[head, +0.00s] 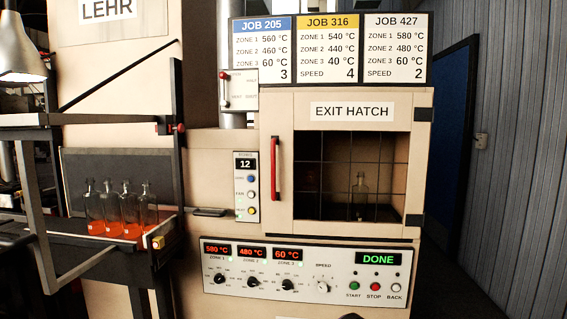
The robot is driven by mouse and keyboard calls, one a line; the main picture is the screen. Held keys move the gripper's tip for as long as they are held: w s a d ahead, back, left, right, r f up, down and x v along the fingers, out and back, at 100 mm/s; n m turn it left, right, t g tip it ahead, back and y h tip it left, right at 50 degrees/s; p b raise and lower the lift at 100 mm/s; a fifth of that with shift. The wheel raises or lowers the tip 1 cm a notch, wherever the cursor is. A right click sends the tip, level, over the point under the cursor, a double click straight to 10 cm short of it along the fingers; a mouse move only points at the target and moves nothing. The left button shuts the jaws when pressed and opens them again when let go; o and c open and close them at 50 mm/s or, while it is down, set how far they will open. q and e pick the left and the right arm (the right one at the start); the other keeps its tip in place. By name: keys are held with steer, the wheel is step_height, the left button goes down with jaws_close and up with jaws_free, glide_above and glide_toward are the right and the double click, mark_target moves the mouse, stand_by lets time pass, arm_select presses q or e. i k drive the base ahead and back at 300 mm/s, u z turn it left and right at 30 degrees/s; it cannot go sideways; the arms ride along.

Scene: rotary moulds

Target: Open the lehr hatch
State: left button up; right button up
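The lehr (210,160) is a cream cabinet filling the middle of the head view. Its exit hatch (399,267) is not what the lower panel carries; the hatch door (280,110) is above it, labelled EXIT HATCH, and looks shut. The door has a dark window with a wire grid (322,161), a red upright handle (275,168) on its left side and dark hinges (423,114) on its right. A clear bottle (360,195) stands behind the grid. Neither gripper can be made out in the head view.
The control panel (225,290) reads 580, 480 and 60 °C, with a green DONE display (378,259). Job cards (327,48) stand on top. Several bottles on orange bases (125,215) stand at left behind a grey frame (40,220). A blue door (452,140) is at right.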

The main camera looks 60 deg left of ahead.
mark_target(281, 113)
steer(key=u, duration=0.75)
steer(key=i, duration=0.95)
steer(key=u, duration=0.95)
